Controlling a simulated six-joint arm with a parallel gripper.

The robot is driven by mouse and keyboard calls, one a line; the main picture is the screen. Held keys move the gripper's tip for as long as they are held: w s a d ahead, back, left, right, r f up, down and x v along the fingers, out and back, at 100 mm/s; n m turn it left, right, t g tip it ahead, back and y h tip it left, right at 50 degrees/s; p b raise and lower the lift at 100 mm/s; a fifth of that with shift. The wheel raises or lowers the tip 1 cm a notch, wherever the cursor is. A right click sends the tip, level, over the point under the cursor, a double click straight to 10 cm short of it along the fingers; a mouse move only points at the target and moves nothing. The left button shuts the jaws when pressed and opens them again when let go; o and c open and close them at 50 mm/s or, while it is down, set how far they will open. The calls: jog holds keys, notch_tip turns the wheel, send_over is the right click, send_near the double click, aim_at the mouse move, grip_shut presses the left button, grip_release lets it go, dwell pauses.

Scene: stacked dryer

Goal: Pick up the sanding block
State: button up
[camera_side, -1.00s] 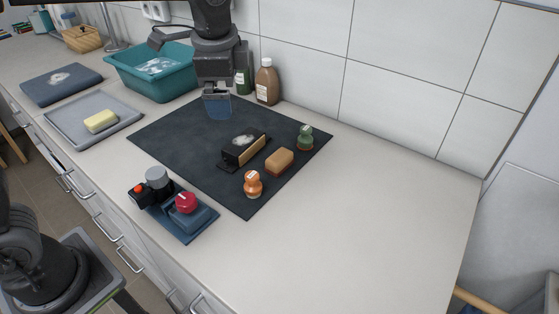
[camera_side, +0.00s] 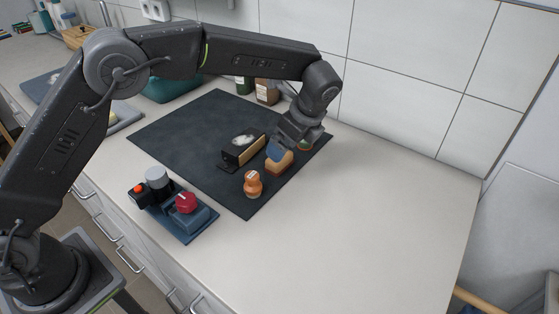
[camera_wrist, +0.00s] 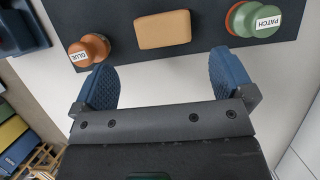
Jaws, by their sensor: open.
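A tan block with rounded edges (camera_side: 280,167), which I take to be the sanding block, lies on the dark mat (camera_side: 190,130) near its right edge. It also shows whole in the wrist view (camera_wrist: 162,29), ahead of my fingers and roughly centred between them. My gripper (camera_wrist: 163,80) is open and empty, with blue pads spread wider than the block. In the side view my gripper (camera_side: 285,149) hangs at the block and covers its upper part. I cannot tell there whether a finger touches it.
An orange "GLUE" knob-shaped piece (camera_wrist: 88,49) stands left of the block and a green "PATCH" piece (camera_wrist: 254,20) right of it. A black block with a wooden side (camera_side: 242,148) lies nearby on the mat. The right counter is clear.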

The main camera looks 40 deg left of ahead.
jog(key=shift+x, duration=3.85)
jog(key=shift+w+a+r, duration=0.1)
jog(key=shift+w+a, duration=0.05)
jog(key=shift+w, duration=0.05)
jog(key=c, duration=0.9)
jog(key=shift+r, duration=0.8)
notch_tip(320, 180, up, 3)
jog(key=shift+f, duration=0.1)
jog(key=s+a+r, duration=0.3)
jog(key=a+r, duration=0.3)
jog(key=a, duration=0.5)
jog(key=shift+r, duration=0.3)
jog(key=shift+s+a, duration=0.1)
